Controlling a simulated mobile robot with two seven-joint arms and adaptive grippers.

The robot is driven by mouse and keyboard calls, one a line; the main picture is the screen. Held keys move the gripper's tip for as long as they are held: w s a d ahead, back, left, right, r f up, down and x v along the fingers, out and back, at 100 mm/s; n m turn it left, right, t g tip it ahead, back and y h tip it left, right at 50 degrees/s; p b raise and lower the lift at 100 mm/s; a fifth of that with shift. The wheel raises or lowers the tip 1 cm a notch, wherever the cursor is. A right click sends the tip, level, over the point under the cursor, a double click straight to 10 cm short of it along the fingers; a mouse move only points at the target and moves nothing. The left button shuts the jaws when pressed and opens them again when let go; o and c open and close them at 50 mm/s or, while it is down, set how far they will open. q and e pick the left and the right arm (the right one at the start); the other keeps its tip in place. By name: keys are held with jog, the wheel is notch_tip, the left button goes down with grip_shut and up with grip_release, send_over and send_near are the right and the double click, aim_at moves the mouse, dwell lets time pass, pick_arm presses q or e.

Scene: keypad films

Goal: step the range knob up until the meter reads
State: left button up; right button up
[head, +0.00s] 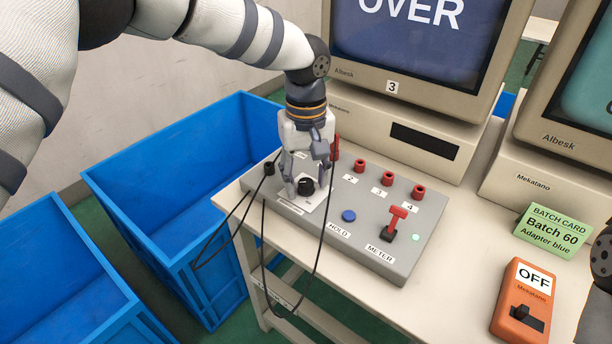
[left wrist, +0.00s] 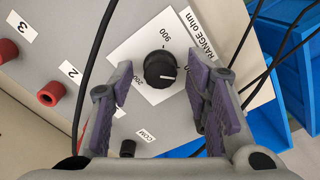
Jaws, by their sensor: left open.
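The black range knob (head: 306,186) sits on a white plate on the grey meter box (head: 345,260). The monitor (head: 415,40) reads "OVER". My right gripper is not in view.
The box has red sockets (head: 387,179), a blue HOLD button (head: 348,216), a red METER lever (head: 394,222) and a lit green lamp (head: 416,238). Black leads (head: 264,240) hang over the table's edge. An orange OFF unit (head: 523,300) and green batch card (head: 553,230) are right. Blue bins (head: 180,150) stand left.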

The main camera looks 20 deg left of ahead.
pick_arm(q)
grip_shut()
